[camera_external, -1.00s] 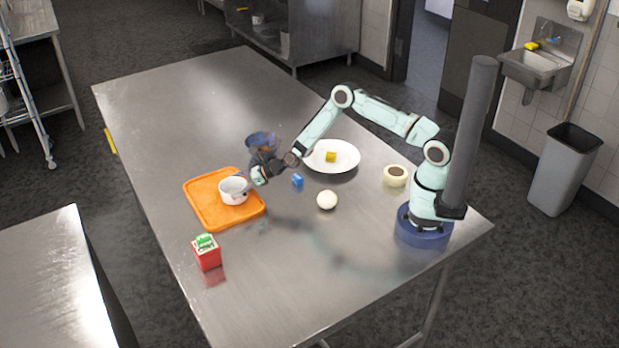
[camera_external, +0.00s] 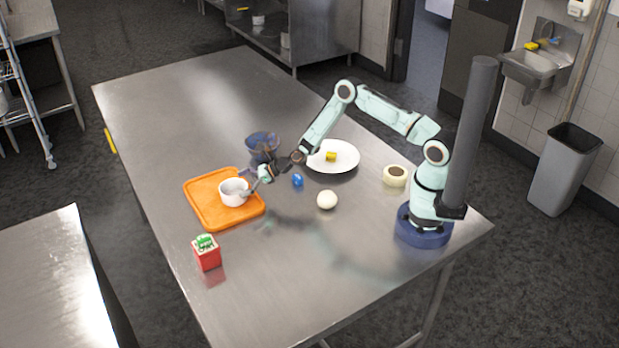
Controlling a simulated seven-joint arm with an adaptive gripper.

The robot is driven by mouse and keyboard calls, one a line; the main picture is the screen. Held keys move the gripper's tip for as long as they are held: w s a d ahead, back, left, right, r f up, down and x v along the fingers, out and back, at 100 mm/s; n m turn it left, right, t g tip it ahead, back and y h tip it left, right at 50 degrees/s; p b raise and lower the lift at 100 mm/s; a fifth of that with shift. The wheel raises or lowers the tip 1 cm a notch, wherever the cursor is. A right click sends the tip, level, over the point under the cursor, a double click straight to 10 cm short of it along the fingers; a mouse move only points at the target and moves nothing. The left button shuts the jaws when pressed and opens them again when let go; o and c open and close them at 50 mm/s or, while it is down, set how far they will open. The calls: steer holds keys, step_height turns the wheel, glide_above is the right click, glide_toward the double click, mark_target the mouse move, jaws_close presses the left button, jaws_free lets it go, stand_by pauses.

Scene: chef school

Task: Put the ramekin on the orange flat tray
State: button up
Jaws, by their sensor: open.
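The white ramekin (camera_external: 233,192) stands upright on the orange flat tray (camera_external: 218,218), toward the tray's right side. My gripper (camera_external: 253,183) is open, just right of the ramekin and close to its rim. Nothing shows between its fingers. At this size I cannot tell whether a fingertip still touches the ramekin.
A dark blue bowl (camera_external: 262,142) stands just behind my gripper. Right of it are a small blue object (camera_external: 297,181), a white ball (camera_external: 327,200), a white plate (camera_external: 345,166) with a yellow block, and a cream ring-shaped object (camera_external: 395,176). A red carton (camera_external: 207,254) stands in front of the tray.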

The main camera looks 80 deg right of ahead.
steer(key=v, duration=1)
steer(key=s+a+r+n+g+y, duration=0.1)
steer(key=s+a+r+n+g, duration=0.7)
steer(key=n, duration=0.8)
steer(key=s+d+r+n+g+h, duration=0.1)
steer(key=s+r+n, duration=0.3)
steer(key=s+n, duration=0.4)
steer(key=s+d+r+n+g+h, duration=0.1)
steer(key=s+r+n+g+h, duration=0.2)
steer(key=s+n, duration=0.5)
steer(key=s+r+h, duration=0.1)
steer(key=s+r, duration=0.1)
steer(key=s, duration=0.8)
steer(key=shift+s+n+g, duration=0.4)
steer(key=shift+d, duration=0.1)
